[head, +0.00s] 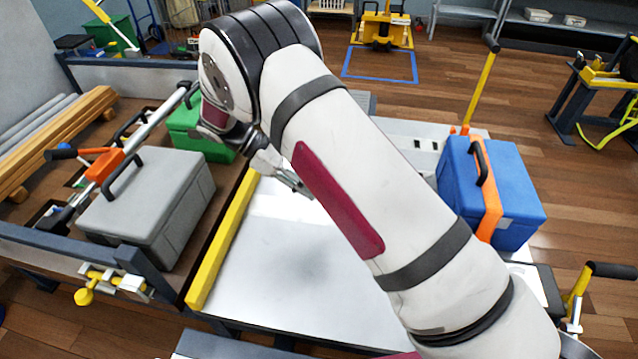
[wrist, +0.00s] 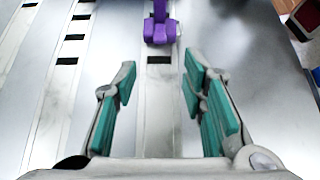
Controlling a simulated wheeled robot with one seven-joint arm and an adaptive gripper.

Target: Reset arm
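My arm reaches across the middle of the head view and hides part of the table. My gripper (wrist: 158,80) is open in the wrist view, its two teal-padded fingers apart with nothing between them. In the head view only a small part of it shows beside my arm. Beyond the fingertips, a purple piece (wrist: 160,30) stands on the light slotted surface (wrist: 150,110), apart from the fingers.
A blue case (head: 520,190) with an orange strap (head: 489,200) is right of my arm. A grey case (head: 150,205) and a green case (head: 205,140) are left, beyond a yellow bar (head: 222,240). The white tabletop (head: 280,265) in front is bare.

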